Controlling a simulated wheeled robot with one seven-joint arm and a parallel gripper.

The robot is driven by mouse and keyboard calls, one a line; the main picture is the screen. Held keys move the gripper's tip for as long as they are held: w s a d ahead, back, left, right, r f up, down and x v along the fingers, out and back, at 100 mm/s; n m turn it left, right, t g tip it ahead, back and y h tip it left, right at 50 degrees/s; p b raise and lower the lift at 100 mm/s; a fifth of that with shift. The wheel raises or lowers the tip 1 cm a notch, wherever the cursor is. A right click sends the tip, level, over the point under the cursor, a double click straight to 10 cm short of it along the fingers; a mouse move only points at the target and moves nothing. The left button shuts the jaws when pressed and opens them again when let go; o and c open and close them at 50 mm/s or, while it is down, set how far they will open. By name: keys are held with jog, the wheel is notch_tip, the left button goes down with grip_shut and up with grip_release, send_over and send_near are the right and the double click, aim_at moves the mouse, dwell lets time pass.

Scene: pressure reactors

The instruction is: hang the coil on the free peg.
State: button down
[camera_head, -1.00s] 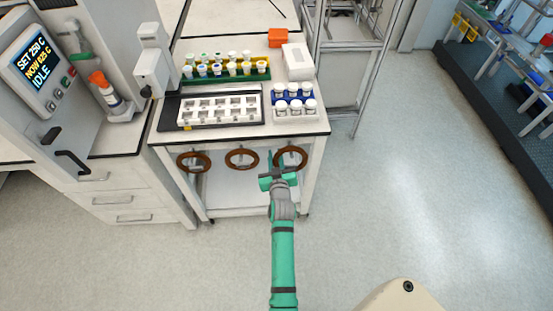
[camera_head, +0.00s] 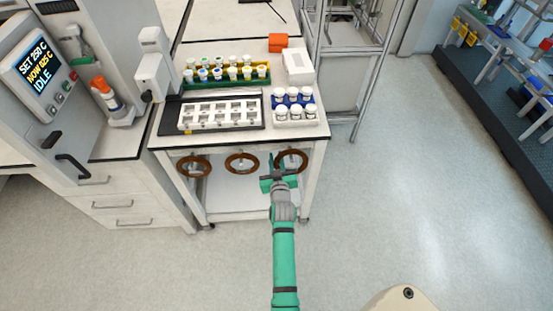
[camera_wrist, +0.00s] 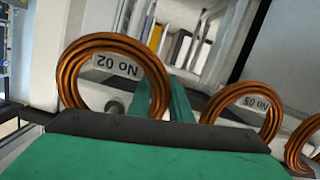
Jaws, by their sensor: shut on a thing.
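Three brown ring coils hang along the cart's front: a left coil (camera_head: 178,166), a middle coil (camera_head: 227,164) and a right coil (camera_head: 305,155). My gripper (camera_head: 277,167) is at the lower left of the right coil and is shut on it. In the wrist view the near copper coil (camera_wrist: 68,78) stands at the left, with my fingers (camera_wrist: 165,98) at its right side. A "No 02" label (camera_wrist: 117,66) and a dark round peg end (camera_wrist: 115,107) show inside that ring. Another coil (camera_wrist: 272,118) has a "No 05" label (camera_wrist: 256,103). My fingers hide part of the grip.
The cart top (camera_head: 222,143) overhangs the coils. It carries a black tray with a white rack (camera_head: 220,111), a vial rack (camera_head: 262,74) and white-capped jars (camera_head: 295,112). A drawer cabinet (camera_head: 125,205) stands at the left.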

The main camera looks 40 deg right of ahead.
jog(key=c, duration=1.5)
grip_release()
jog(key=shift+c, duration=0.2)
jog(key=v, duration=1)
jog(key=shift+s+a, duration=0.15)
jog(key=shift+s, duration=0.2)
jog(key=shift+r, duration=0.1)
jog(key=shift+a, duration=0.1)
